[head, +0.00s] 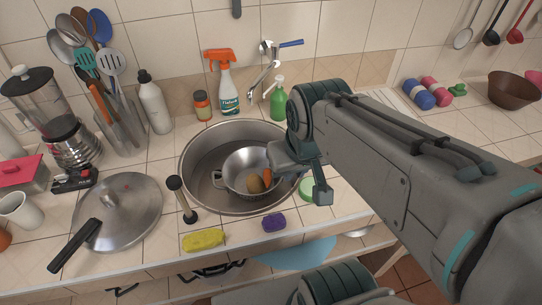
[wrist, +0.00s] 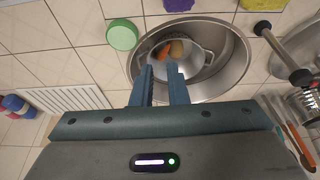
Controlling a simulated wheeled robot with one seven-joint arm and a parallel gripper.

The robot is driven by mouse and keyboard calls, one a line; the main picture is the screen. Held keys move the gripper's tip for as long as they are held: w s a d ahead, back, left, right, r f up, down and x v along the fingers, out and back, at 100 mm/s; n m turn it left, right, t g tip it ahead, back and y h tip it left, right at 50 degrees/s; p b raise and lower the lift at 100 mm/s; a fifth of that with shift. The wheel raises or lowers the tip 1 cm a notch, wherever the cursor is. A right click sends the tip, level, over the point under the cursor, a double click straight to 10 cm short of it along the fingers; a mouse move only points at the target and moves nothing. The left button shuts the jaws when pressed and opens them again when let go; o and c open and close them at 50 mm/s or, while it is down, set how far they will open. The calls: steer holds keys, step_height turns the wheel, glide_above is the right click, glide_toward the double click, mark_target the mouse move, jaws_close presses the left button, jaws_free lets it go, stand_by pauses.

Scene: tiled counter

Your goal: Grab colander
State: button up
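The colander (head: 236,172) is a shiny metal bowl with small side handles. It sits inside the round sink (head: 190,190) and holds a carrot (head: 267,175) and a brown potato-like item (head: 255,185). In the wrist view the colander (wrist: 203,62) lies just beyond my fingertips, its near rim partly hidden by them. My gripper (head: 297,176) is above the right side of the sink in the head view, fingers apart. In the wrist view my gripper (wrist: 160,70) shows a gap between its two fingers, with nothing held.
The faucet (head: 265,82) and spray bottle (head: 227,85) stand behind the sink. A plunger-like tool (head: 181,198), yellow sponge (head: 203,240), purple sponge (head: 274,223) and green round item (wrist: 122,35) lie around it. A pan lid (head: 125,215) is at left.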

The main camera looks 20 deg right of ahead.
steer(key=w+a+f+n+g+h+b, duration=0.1)
steer(key=w+a+f+n+b, duration=0.3)
steer(key=w+a+f, duration=0.35)
steer(key=w+a+f+n+h+b, duration=0.2)
steer(key=w+a+f+n+b, duration=0.25)
steer(key=w+f, duration=0.5)
steer(key=shift+s+a+f+b+x, duration=0.15)
steer(key=shift+s+a+x, duration=0.15)
steer(key=shift+x, duration=2.15)
steer(key=shift+s+a+f+b+x, duration=0.15)
steer(key=shift+s+a+x, duration=0.1)
steer(key=shift+x, duration=2.2)
steer(key=shift+s+a+f+b+x, duration=0.15)
steer(key=shift+s+a+x, duration=0.15)
steer(key=shift+x, duration=2.15)
jaws_close()
